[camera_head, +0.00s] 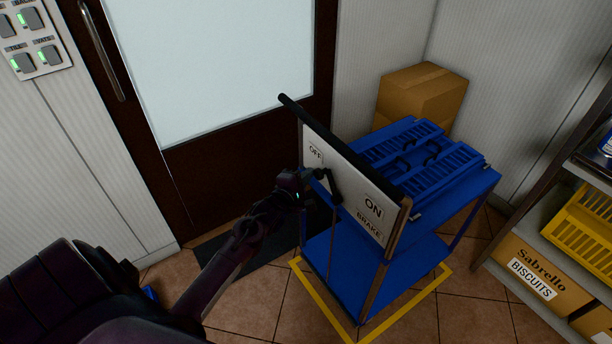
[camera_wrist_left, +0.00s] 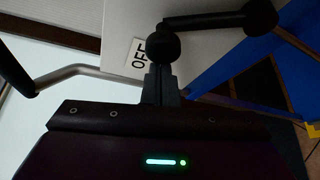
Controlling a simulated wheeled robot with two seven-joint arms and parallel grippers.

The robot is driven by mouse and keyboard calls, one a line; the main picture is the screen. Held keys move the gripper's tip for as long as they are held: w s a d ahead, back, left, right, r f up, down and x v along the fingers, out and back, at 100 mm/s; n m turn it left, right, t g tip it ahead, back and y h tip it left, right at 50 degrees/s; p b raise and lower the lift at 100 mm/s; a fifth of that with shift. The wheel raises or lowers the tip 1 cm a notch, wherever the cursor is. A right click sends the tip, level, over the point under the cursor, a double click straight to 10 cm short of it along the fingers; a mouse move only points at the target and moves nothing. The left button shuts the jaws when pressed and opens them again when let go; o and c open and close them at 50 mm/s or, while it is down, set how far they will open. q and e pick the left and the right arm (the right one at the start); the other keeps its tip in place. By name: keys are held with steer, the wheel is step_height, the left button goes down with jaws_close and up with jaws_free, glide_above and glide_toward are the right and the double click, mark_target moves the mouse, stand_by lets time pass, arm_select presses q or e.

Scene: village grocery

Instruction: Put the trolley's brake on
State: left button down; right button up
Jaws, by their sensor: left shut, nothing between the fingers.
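The blue trolley (camera_head: 345,262) stands by the door, its white brake panel (camera_head: 348,188) facing me. The panel is marked OFF at its left and ON, BRAKE at its right. A black brake lever (camera_head: 331,186) pivots between the labels and leans up and left to the OFF side. In the left wrist view the lever (camera_wrist_left: 212,22) ends in a round black knob (camera_wrist_left: 163,44) beside the OFF label (camera_wrist_left: 139,55). My left gripper (camera_head: 309,177) is shut and empty; its fingertips (camera_wrist_left: 161,72) are right at the knob, and I cannot tell whether they touch. My right gripper is out of view.
Blue folded crates (camera_head: 425,155) lie on the trolley's top. A yellow floor line (camera_head: 322,304) surrounds the trolley. A cardboard box (camera_head: 420,95) is behind it. A shelf with a biscuit box (camera_head: 535,285) and yellow crate (camera_head: 580,228) stands right. The door (camera_head: 225,160) is behind my left arm.

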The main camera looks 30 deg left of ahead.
arm_select(q)
steer(key=shift+s+d+r+m, duration=0.1)
steer(key=shift+d+r+m, duration=0.1)
steer(key=shift+d+m, duration=0.1)
steer(key=shift+s+d+r+m+t, duration=0.3)
steer(key=shift+d+r+m+t, duration=0.15)
steer(key=shift+d+m+t, duration=0.25)
steer(key=s+d+m+t+h+b, duration=0.1)
steer(key=s+d+m+t+b, duration=0.2)
steer(key=d+m, duration=0.5)
steer(key=shift+s+r+m+t+h+b, duration=0.15)
steer(key=shift+m+t+h+b, duration=0.2)
steer(key=shift+m, duration=0.35)
